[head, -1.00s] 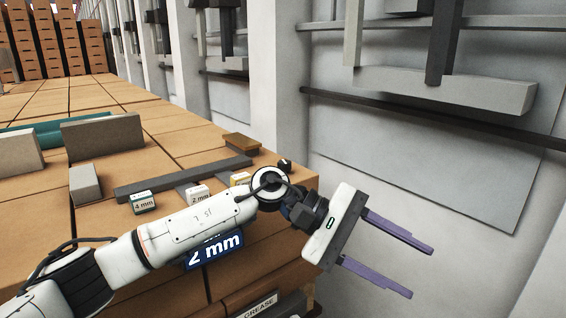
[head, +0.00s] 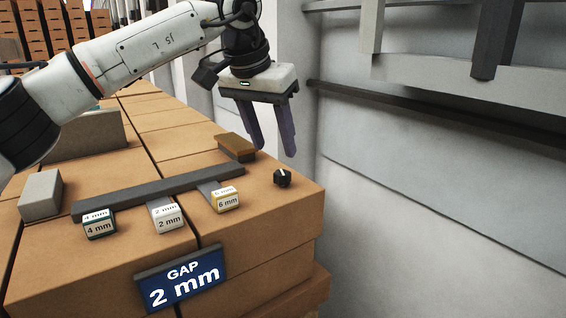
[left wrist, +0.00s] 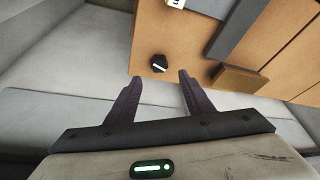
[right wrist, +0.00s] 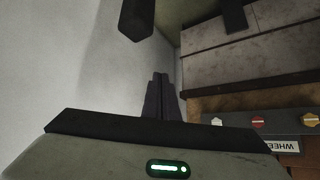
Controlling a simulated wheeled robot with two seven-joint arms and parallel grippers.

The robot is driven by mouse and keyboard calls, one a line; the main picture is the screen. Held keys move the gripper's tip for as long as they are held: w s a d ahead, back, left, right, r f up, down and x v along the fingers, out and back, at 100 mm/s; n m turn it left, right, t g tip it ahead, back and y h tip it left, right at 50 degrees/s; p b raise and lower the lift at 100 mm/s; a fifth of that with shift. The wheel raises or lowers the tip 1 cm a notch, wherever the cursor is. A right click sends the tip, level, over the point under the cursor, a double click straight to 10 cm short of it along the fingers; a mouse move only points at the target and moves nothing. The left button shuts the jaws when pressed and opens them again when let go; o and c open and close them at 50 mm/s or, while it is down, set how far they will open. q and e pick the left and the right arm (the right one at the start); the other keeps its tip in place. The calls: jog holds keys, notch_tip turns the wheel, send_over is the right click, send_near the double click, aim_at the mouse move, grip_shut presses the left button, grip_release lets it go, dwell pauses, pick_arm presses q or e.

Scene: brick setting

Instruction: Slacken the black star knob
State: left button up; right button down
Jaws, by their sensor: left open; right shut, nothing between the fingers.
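The black star knob (head: 282,177) is a small dark knob with a white mark, near the right edge of the brick top. It also shows in the left wrist view (left wrist: 159,63), ahead of and roughly between the fingertips. My left gripper (head: 272,153) is open and empty, pointing down just behind and above the knob, apart from it. Its purple fingers also show in the left wrist view (left wrist: 158,75). My right gripper (right wrist: 160,75) is shut and empty in the right wrist view, away from the knob; it is not in the head view.
A dark bar (head: 150,193) lies on the bricks with tagged 4 mm (head: 98,226), 2 mm (head: 168,218) and 6 mm (head: 226,202) pieces. A brown block (head: 235,147) sits behind the knob. A blue GAP 2 mm sign (head: 181,279) is in front. A grey wall (head: 430,200) stands right.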

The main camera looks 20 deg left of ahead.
aim_at(282, 173)
pick_arm(q)
jog(key=x, duration=0.6)
jog(key=shift+f, duration=0.1)
jog(key=shift+w+d+f, duration=0.1)
jog(key=shift+f, duration=0.2)
jog(key=shift+w+f, duration=0.15)
jog(key=shift+f, duration=0.1)
jog(key=c, duration=1)
jog(key=shift+c, duration=0.2)
pick_arm(e)
jog(key=shift+s+f, duration=0.1)
jog(key=shift+s, duration=0.05)
